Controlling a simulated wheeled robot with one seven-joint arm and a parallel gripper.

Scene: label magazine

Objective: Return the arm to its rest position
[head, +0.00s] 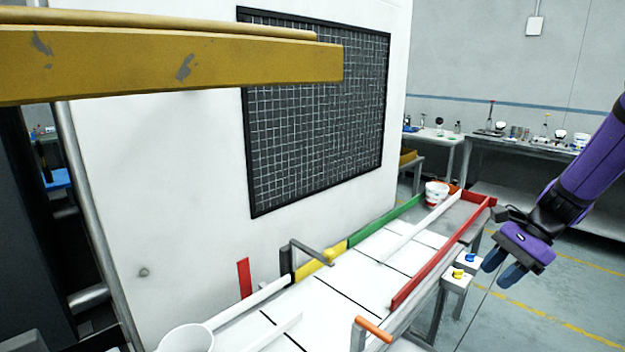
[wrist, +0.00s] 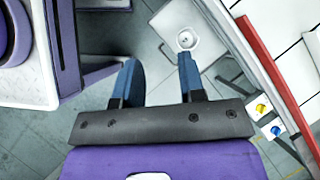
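My gripper (head: 503,274) is at the right of the head view, at the end of my purple arm, in the air beyond the red rail of the white worktable. Its two blue fingers stand apart with nothing between them. In the wrist view my gripper (wrist: 160,82) shows the same gap, with grey floor and a grey surface with a round white piece beyond it. The gripper touches nothing that I can see.
A white worktable (head: 365,278) with a red rail (head: 440,258) and a green rail (head: 385,221) runs beside the gripper. A yellow beam (head: 170,62) crosses the upper left.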

